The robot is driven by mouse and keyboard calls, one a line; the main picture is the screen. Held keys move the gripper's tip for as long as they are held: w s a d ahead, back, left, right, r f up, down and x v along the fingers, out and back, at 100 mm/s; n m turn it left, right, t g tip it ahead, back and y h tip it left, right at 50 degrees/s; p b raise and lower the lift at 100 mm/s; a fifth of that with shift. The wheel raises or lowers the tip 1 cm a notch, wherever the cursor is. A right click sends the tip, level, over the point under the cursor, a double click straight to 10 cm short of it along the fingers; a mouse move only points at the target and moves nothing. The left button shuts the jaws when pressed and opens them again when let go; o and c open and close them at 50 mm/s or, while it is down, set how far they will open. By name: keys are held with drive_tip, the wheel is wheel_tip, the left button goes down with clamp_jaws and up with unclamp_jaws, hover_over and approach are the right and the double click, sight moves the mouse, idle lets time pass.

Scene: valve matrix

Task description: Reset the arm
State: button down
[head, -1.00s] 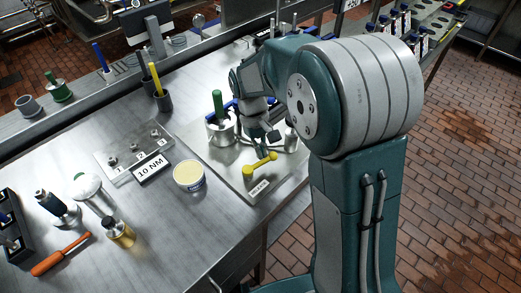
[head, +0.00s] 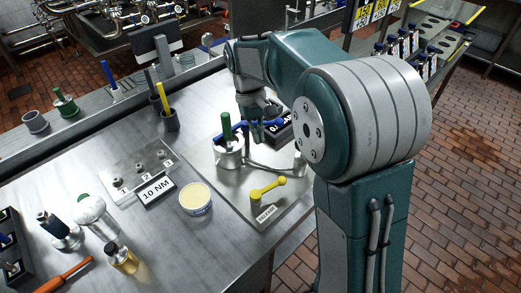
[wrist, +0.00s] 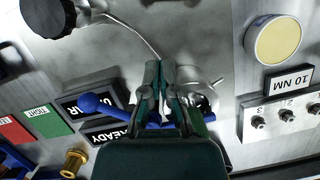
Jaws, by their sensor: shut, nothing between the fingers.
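My gripper (head: 256,132) hangs over the back part of the metal valve plate (head: 235,185) in the head view, above the blue lever (head: 238,128). In the wrist view its two fingers (wrist: 160,68) lie together, with nothing seen between them. The blue lever with a ball end (wrist: 95,103) passes behind the fingers there, and its middle is hidden. My forearm reaches back over the bench from the right.
A round tub with a cream top (head: 195,198) and a 10 NM label (head: 157,191) lie left of the plate. An amber bottle (head: 121,258) and an orange screwdriver (head: 65,274) are at the front left. Bare bench lies right of the bottle.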

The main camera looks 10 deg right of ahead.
drive_tip(key=shift+w+a+r, duration=0.15)
drive_tip(key=shift+a+r, duration=0.1)
drive_tip(key=shift+r, duration=0.2)
drive_tip(key=shift+w+a+r, duration=0.1)
drive_tip(key=shift+a+r, duration=0.1)
drive_tip(key=shift+r, duration=0.2)
drive_tip(key=shift+d, duration=0.2)
drive_tip(key=s+d+r+m+t, duration=0.1)
drive_tip(key=s+d+t, duration=0.1)
drive_tip(key=s, duration=0.5)
drive_tip(key=s+d+r+m+t, duration=0.1)
drive_tip(key=s+d+t, duration=0.1)
drive_tip(key=s+t, duration=0.2)
drive_tip(key=s+d+r+m+t+y, duration=0.1)
drive_tip(key=s+d+m+t, duration=0.1)
drive_tip(key=s, duration=0.8)
drive_tip(key=shift+s+d+r+t, duration=0.25)
drive_tip(key=shift+r+t, duration=0.15)
